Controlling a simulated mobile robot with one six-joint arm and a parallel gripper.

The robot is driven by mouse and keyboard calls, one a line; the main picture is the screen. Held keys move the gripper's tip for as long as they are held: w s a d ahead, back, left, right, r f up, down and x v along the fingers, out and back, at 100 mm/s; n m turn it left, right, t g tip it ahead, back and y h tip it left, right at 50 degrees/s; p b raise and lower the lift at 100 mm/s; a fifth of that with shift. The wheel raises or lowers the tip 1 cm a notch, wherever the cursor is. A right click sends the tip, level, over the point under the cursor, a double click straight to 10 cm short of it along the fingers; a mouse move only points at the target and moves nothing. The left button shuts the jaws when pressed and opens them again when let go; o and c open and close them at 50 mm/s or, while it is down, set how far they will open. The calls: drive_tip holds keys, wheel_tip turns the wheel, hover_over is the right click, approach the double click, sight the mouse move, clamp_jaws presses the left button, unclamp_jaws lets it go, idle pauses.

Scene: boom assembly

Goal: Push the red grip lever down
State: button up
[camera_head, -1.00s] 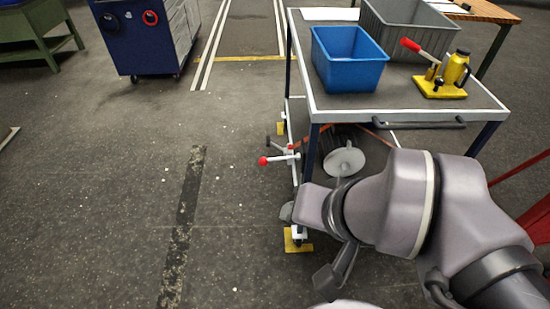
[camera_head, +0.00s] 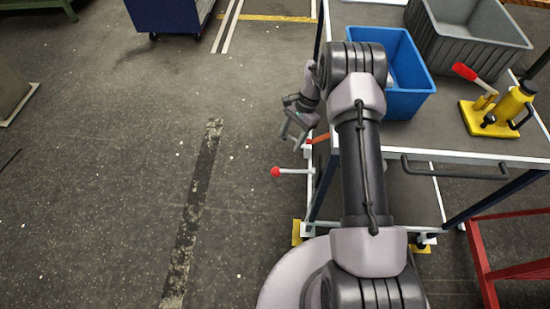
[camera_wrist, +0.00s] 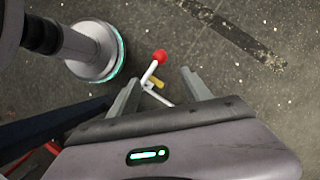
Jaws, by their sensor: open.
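A white lever with a red ball end (camera_head: 275,171) sticks out to the left from the near left side of the cart (camera_head: 470,157). An orange-red bar (camera_head: 320,138) shows beside it at the cart edge. My gripper (camera_head: 294,128) is open and empty, just above and beyond the lever in the head view, pointing down. In the wrist view, the red ball (camera_wrist: 159,57) and its white arm show between and beyond the fingertips of my gripper (camera_wrist: 162,80). I see no contact. My arm hides part of the cart's left side.
On the cart top are a blue bin (camera_head: 408,103), a grey crate (camera_head: 480,60) and a yellow jack with a red-gripped handle (camera_head: 510,105). A red frame (camera_head: 478,255) stands at the lower right. The floor left of the cart is clear.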

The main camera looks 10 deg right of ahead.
sight(278, 169)
drive_tip(key=b+x, duration=0.3)
drive_tip(key=x, duration=1.2)
drive_tip(key=shift+s+a+f+b, duration=0.1)
drive_tip(key=shift+f+b, duration=0.05)
drive_tip(key=shift+b, duration=0.2)
drive_tip(key=shift+c, duration=0.3)
clamp_jaws()
